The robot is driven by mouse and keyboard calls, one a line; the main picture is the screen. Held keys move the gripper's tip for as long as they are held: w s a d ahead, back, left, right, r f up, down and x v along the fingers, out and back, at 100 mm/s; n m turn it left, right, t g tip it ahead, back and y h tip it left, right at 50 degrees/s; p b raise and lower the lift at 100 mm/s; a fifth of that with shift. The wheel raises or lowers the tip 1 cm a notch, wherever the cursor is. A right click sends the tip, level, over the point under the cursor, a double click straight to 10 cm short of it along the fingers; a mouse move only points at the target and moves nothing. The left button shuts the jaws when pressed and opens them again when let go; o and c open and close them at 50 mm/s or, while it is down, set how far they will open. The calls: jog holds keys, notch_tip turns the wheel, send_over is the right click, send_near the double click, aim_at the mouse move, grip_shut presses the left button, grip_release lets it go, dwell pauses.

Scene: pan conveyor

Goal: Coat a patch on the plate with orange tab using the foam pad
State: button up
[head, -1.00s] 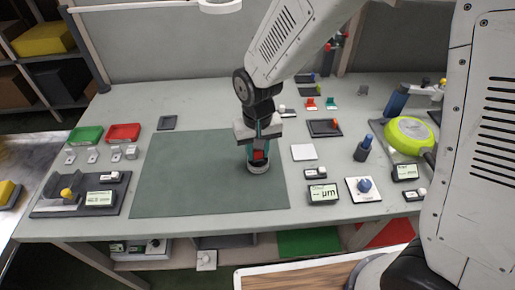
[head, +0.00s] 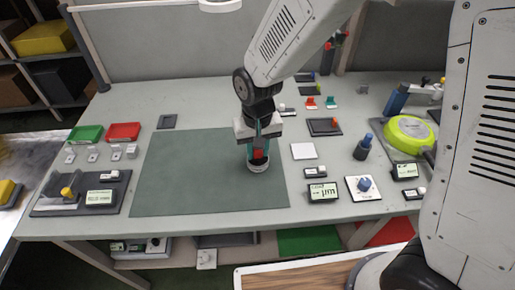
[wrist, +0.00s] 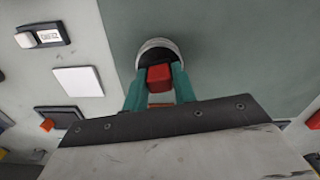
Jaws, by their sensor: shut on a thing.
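My gripper (head: 258,150) is over the right part of the green mat, its teal fingers shut on a red block; it also shows in the wrist view (wrist: 158,92). The red block (wrist: 159,77) looks like the handle of the foam pad; the pad's underside is hidden. Below it is a round, dark piece with a white rim (wrist: 158,46), low at the mat. I cannot tell whether this is a dish around the pad or part of it. The dark plate with orange tab (head: 322,128) lies flat to the right of the mat; it also shows in the wrist view (wrist: 66,116).
A white square (head: 303,151) lies between mat and displays. A µm display (head: 322,192) and a blue-knobbed box (head: 364,187) stand at the front right. A lime round thing (head: 408,135) is at far right. The green mat (head: 190,175) is bare on its left.

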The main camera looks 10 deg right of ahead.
jog(key=shift+r, duration=3.45)
